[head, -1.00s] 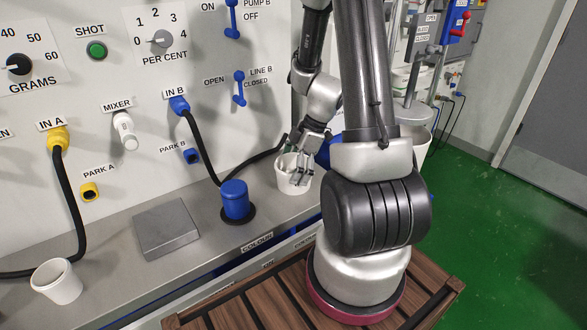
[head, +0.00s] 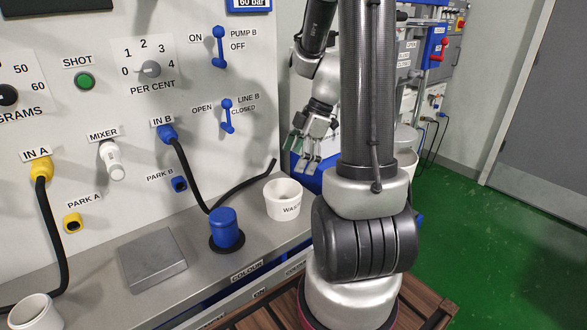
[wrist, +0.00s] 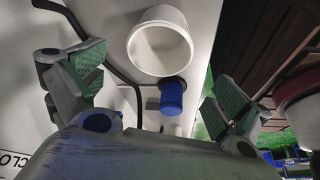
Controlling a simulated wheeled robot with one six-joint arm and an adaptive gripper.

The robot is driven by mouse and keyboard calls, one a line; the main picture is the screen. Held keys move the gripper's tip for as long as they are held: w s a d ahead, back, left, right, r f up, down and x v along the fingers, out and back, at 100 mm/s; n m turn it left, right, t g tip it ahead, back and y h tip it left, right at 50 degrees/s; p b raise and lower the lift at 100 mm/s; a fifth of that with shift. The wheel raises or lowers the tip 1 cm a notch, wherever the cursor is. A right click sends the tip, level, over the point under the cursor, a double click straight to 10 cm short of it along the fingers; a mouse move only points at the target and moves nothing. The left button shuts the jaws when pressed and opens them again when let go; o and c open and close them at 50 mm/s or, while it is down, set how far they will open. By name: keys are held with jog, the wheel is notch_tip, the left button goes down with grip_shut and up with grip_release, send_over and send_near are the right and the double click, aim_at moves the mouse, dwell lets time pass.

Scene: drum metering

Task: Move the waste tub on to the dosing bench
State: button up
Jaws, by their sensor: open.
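The waste tub (head: 283,200), a white round cup with dark lettering, stands upright on the steel dosing bench (head: 196,236), near its right end. My gripper (head: 309,165) is open and empty, above and to the right of the tub, apart from it. In the wrist view the tub (wrist: 160,44) shows beyond and between the spread green-padded fingers (wrist: 165,92). It looks empty inside as far as I can see.
A blue capped cylinder (head: 226,228) stands left of the tub, with a black hose (head: 190,175) behind it. A square steel plate (head: 152,262) and another white tub (head: 34,312) are further left. Panel levers (head: 227,115) are above.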

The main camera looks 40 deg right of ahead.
jog(key=s+a+r+m+t+h, duration=0.1)
jog(key=s+a+r+m+h, duration=0.1)
jog(key=s+r+m, duration=0.4)
jog(key=s+a+r+m+t+h, duration=0.1)
jog(key=s+a+r+m+h, duration=0.1)
jog(key=s+a+r+m, duration=0.3)
notch_tip(320, 180, up, 4)
jog(key=s+m, duration=0.2)
jog(key=shift+s+m+t, duration=0.3)
jog(key=shift+m+t, duration=0.1)
